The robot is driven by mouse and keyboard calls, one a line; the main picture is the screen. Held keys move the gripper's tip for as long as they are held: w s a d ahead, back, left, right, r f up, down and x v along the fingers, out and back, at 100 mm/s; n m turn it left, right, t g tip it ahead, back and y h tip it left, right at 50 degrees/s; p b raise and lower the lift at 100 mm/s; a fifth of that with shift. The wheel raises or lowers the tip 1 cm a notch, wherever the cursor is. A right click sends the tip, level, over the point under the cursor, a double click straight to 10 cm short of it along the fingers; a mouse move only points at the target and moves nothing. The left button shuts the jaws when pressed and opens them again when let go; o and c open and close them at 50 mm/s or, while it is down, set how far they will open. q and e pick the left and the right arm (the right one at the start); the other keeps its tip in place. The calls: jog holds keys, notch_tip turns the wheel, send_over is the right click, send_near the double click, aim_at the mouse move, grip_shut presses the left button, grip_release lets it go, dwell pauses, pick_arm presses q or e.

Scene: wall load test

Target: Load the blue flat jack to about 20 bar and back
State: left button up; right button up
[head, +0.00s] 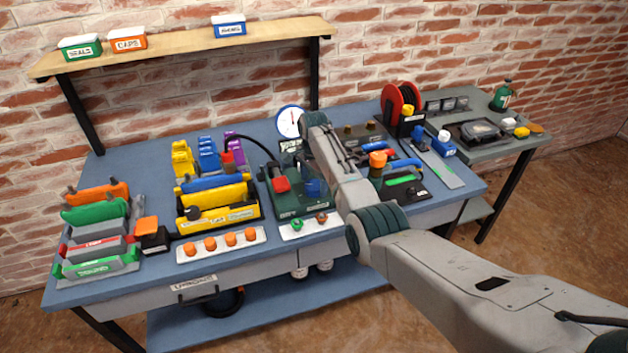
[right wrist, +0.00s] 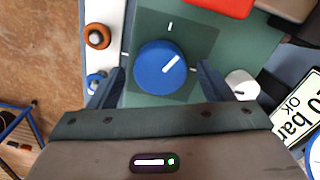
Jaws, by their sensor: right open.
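The blue knob (right wrist: 162,67) with a white pointer line sits on the green pump panel (right wrist: 205,30); the line points up and right, between tick marks. My right gripper (right wrist: 161,80) is open, its fingers on either side of the knob with small gaps. In the head view the blue knob (head: 313,187) shows beside my arm; the fingertips are hard to make out there. A blue long block (head: 213,182), maybe the blue flat jack, lies in the yellow rack. The round gauge (head: 289,121) stands behind the pump; its reading is too small to tell. My left gripper is not in view.
A black hose (head: 262,145) arcs from the pump to a red coupling (head: 228,158). A red lever (head: 280,185) is left of the knob. A white knob (right wrist: 241,84) and a "20 bar OK" label (right wrist: 298,108) are close to my right finger. Orange caps (head: 210,243) line the front.

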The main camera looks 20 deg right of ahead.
jog(key=shift+f, duration=0.2)
jog(key=c, duration=1)
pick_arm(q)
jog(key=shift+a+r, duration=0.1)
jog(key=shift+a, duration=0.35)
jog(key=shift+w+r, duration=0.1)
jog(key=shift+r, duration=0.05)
pick_arm(e)
jog(key=shift+n, duration=0.3)
